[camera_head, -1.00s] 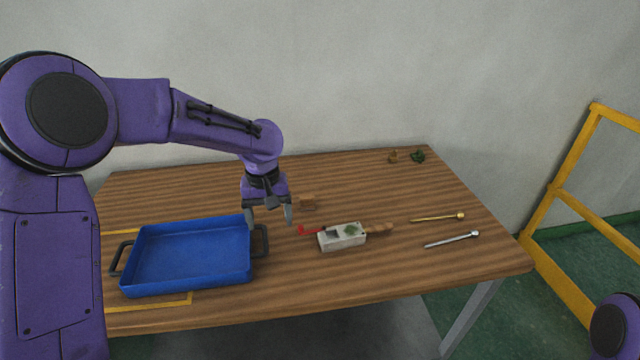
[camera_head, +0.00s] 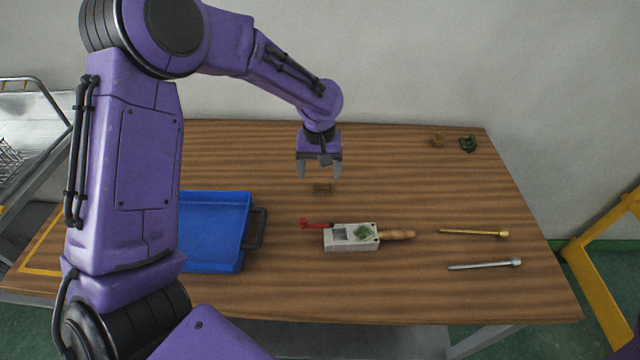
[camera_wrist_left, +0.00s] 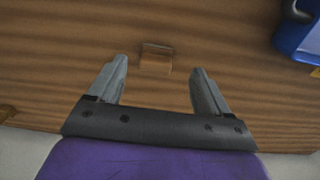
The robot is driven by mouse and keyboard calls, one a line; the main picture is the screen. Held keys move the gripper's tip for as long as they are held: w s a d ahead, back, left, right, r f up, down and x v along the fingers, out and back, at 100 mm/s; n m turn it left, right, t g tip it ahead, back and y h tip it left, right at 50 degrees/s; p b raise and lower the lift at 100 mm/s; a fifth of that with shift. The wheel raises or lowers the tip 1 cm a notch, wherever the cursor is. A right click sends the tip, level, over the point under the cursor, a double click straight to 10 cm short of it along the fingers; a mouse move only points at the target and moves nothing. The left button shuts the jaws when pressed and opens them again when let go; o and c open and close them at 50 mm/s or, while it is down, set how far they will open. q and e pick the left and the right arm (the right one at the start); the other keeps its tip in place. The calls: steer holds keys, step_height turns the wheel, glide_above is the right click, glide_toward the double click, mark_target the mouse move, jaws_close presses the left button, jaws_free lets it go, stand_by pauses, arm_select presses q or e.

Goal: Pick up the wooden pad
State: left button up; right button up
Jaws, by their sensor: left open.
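The wooden pad (camera_head: 322,188) is a small brown block lying on the table, behind the grey mould. It also shows in the left wrist view (camera_wrist_left: 156,60), just beyond the fingertips and roughly centred between them. My left gripper (camera_head: 319,176) is open and empty, pointing down above the pad and slightly behind it. In the left wrist view its two grey fingers (camera_wrist_left: 158,72) are spread apart, wider than the pad, and do not touch it. My right gripper is not in view.
A blue tray (camera_head: 247,226) with dark handles stands left on the wooden table. A gold rod (camera_head: 472,232) and a silver rod (camera_head: 484,265) lie right.

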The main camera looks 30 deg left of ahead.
mark_target(321, 181)
arm_select(q)
steer(key=f, duration=0.2)
steer(key=w+f, duration=0.1)
steer(key=f, duration=0.1)
steer(key=w+f, duration=0.1)
steer(key=f, duration=0.1)
steer(key=shift+a+p, duration=0.2)
steer(key=shift+p, duration=0.2)
steer(key=shift+s+r, duration=0.3)
steer(key=shift+s, duration=0.15)
steer(key=shift+c, duration=0.4)
steer(key=shift+s, duration=0.1)
steer(key=c, duration=1)
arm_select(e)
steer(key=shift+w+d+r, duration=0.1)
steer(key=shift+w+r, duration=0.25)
arm_select(q)
steer(key=shift+o, duration=0.2)
steer(key=shift+r, duration=0.1)
